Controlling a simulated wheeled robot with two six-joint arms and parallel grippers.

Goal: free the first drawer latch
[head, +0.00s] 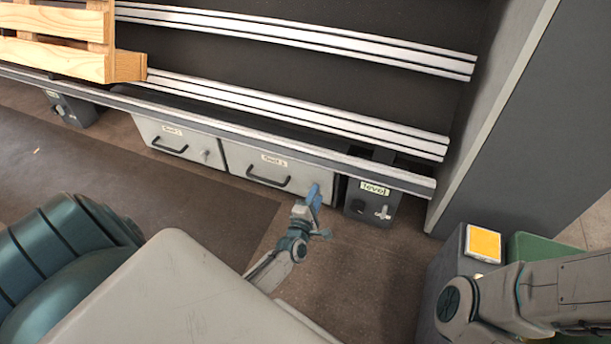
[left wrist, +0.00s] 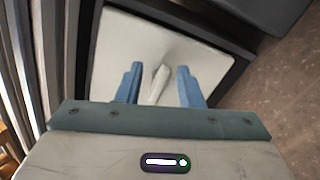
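Two pale drawers sit low under the rail in the head view: a left drawer (head: 180,137) and a right drawer (head: 262,163), each with a dark handle. The left drawer's latch (head: 206,154) is a small knob at its right side. My left gripper (head: 314,196) is at the right end of the right drawer, its blue fingers hiding the latch there. In the left wrist view, that pale latch (left wrist: 159,83) stands between the open fingers of the left gripper (left wrist: 159,85), with a gap on both sides. My right gripper is out of the picture.
A grey box labelled "level" (head: 372,200) with a small knob stands just right of my left gripper. White rails (head: 300,110) and a wooden pallet (head: 60,58) are above. A yellow-topped unit (head: 484,243) and a green bin (head: 535,250) stand at lower right.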

